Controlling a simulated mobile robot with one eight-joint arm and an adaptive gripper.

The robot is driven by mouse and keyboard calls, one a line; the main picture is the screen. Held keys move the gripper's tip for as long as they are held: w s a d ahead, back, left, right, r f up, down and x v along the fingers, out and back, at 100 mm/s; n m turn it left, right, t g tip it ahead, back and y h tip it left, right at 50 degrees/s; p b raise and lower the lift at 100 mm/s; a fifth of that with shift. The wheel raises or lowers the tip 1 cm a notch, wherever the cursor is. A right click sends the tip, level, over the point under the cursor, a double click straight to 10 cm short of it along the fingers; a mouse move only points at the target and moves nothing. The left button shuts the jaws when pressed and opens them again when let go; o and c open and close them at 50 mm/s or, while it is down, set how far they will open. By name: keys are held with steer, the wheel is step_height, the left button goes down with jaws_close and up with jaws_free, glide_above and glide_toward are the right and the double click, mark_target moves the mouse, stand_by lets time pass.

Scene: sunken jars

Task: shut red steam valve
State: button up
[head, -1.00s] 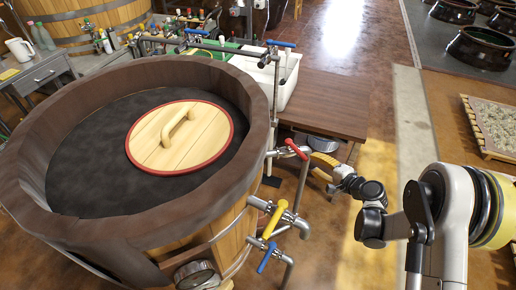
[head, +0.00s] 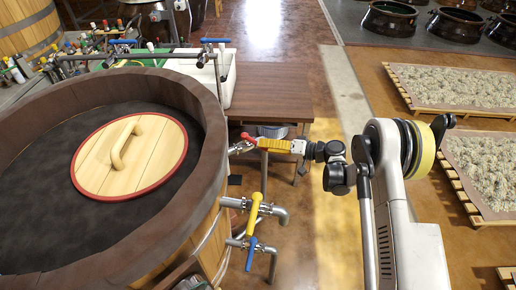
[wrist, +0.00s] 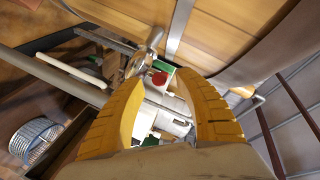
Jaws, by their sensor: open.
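The red steam valve has a small red lever (head: 248,137) on a metal pipe at the right side of the wooden vat (head: 212,120). My gripper (head: 266,145) has yellow fingers and is just right of the lever, pointing at it. In the wrist view my gripper (wrist: 164,78) is open, and the red lever end (wrist: 159,79) shows in the gap between its fingertips. Whether the fingers touch the lever cannot be told. Much of the valve body is hidden in the head view.
Below the red valve, a yellow-handled valve (head: 254,212) and a blue-handled valve (head: 251,252) stick out from the vat. A round wooden lid (head: 105,165) lies inside the vat. A brown table (head: 265,103) stands behind my gripper.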

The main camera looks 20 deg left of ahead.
mark_target(254, 142)
steer(key=shift+x, duration=1.25)
jaws_close()
